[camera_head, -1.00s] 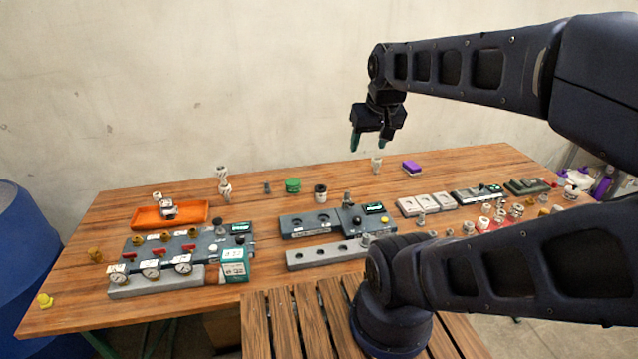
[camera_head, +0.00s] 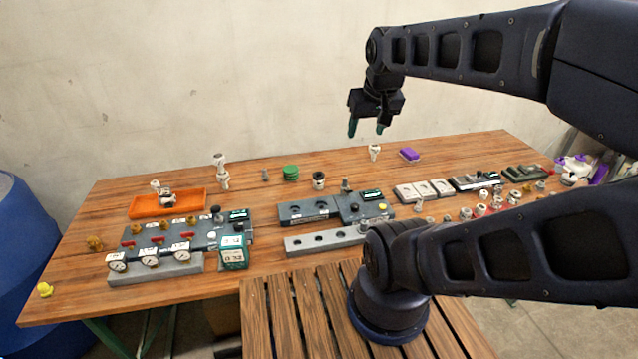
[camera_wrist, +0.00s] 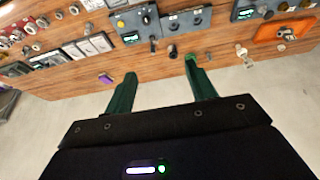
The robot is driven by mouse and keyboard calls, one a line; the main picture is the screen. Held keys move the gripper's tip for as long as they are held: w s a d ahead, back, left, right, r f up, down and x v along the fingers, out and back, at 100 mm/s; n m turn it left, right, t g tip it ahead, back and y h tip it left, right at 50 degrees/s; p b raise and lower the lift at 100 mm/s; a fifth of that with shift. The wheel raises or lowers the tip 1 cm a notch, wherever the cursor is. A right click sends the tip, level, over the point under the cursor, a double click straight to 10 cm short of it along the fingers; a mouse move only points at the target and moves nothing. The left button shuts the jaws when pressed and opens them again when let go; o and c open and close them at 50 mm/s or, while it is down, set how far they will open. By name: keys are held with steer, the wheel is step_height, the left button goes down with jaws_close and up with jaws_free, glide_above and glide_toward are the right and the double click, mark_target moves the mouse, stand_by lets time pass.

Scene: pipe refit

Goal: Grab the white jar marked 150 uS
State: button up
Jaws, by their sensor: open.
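My gripper (camera_head: 366,130) is open and empty, held above the back of the table. In the wrist view its two green fingers (camera_wrist: 160,67) are spread apart with nothing between them. A small white piece (camera_head: 374,151) stands upright on the table below and behind the fingertips. Other white pieces (camera_head: 220,170) stand further left and also show in the wrist view (camera_wrist: 243,52). No 150 uS marking is readable, so I cannot tell which is the jar.
The wooden table (camera_head: 330,160) holds a purple block (camera_head: 409,154), a green round piece (camera_head: 291,173), a black-and-white cup (camera_head: 318,180) and an orange tray (camera_head: 167,206). Grey blocks and gauges (camera_head: 150,261) fill the front left. Several small fittings crowd the right.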

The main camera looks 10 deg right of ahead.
steer(key=shift+o, duration=1.1)
steer(key=shift+w, duration=0.1)
